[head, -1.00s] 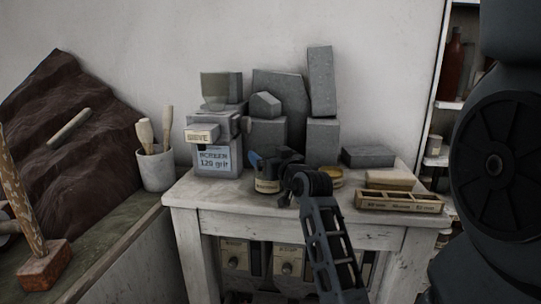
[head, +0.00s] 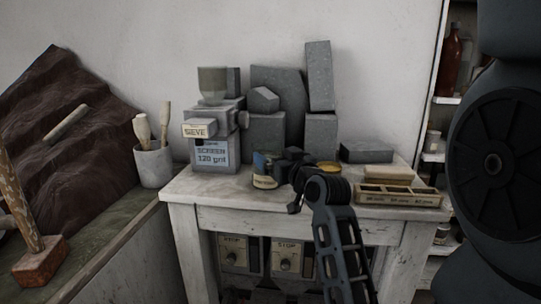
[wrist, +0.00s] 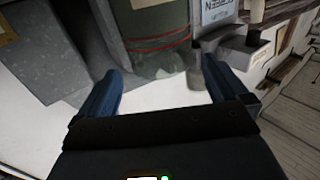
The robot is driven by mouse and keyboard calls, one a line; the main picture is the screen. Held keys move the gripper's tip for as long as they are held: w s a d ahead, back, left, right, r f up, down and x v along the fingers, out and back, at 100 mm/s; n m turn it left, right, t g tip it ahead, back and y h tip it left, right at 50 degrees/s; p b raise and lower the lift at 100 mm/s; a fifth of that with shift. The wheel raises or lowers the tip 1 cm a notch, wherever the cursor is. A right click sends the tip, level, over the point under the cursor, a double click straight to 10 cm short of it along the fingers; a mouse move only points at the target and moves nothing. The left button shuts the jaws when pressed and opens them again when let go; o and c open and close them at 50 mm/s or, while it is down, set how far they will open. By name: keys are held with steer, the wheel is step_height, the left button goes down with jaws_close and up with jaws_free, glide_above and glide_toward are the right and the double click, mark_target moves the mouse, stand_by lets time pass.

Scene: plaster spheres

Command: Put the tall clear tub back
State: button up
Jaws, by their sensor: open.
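A tub with a cream label (head: 264,181) stands upright on the white worktable, left of my gripper (head: 282,162); I take it to be the tall clear tub, though its upper part is hard to make out. In the wrist view a greenish see-through tub with a reddish band (wrist: 155,25) stands just beyond the fingertips, its top cut off by the frame. My gripper's blue fingers (wrist: 160,84) are spread wide with only bare white tabletop between them. In the head view the fingers are mostly hidden by the dark wrist.
A grey sieve machine (head: 212,118) stands on a screen box (head: 214,155) left of the tub. Grey blocks (head: 267,135) stand behind. A yellow-topped jar (head: 329,167) and a wooden tray (head: 398,197) are to the right. The table's front left is clear.

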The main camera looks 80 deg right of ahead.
steer(key=b+v, duration=0.1)
steer(key=v, duration=0.5)
steer(key=shift+a, duration=0.15)
